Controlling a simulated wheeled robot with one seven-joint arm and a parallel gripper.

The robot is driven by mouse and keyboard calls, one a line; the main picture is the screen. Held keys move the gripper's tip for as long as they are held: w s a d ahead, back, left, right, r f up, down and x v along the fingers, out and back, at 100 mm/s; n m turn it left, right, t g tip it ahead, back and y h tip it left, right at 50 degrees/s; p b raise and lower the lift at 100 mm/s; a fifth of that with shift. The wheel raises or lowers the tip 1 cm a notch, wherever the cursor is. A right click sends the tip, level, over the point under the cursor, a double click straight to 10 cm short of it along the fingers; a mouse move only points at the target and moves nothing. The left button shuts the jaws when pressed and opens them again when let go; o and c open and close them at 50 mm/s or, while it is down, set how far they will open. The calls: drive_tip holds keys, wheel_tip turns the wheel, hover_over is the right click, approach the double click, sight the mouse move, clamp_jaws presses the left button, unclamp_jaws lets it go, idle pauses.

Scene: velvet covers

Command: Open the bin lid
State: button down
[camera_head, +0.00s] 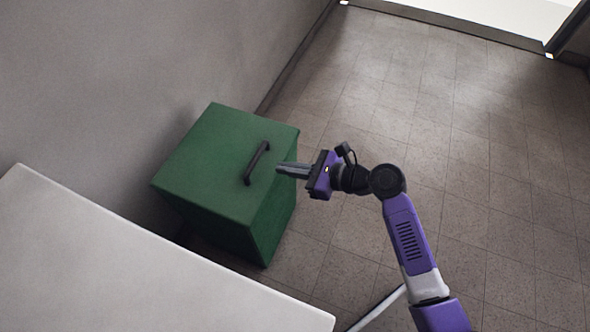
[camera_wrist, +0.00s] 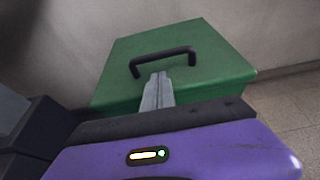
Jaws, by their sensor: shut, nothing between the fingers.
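A green box-shaped bin (camera_head: 268,231) stands on the floor against the wall. Its flat green lid (camera_head: 207,160) is closed, with a black bar handle (camera_head: 257,163) near its right side. My gripper (camera_head: 279,168) is shut and empty, its fingertips just right of the handle in the head view. In the wrist view, the lid (camera_wrist: 215,62) fills the middle and the handle (camera_wrist: 162,55) lies just beyond my shut fingertips (camera_wrist: 158,77). I cannot tell whether the fingertips touch the handle.
A grey wall (camera_head: 130,70) rises behind the bin. A white counter (camera_head: 120,265) stands in front of it at lower left. The tiled floor (camera_head: 465,150) to the right is clear. A bright opening with a frame is at the top right.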

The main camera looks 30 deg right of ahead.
sight(270, 172)
drive_tip(key=shift+b+x, duration=0.65)
drive_tip(key=shift+x, duration=2.1)
drive_tip(key=shift+r, duration=0.15)
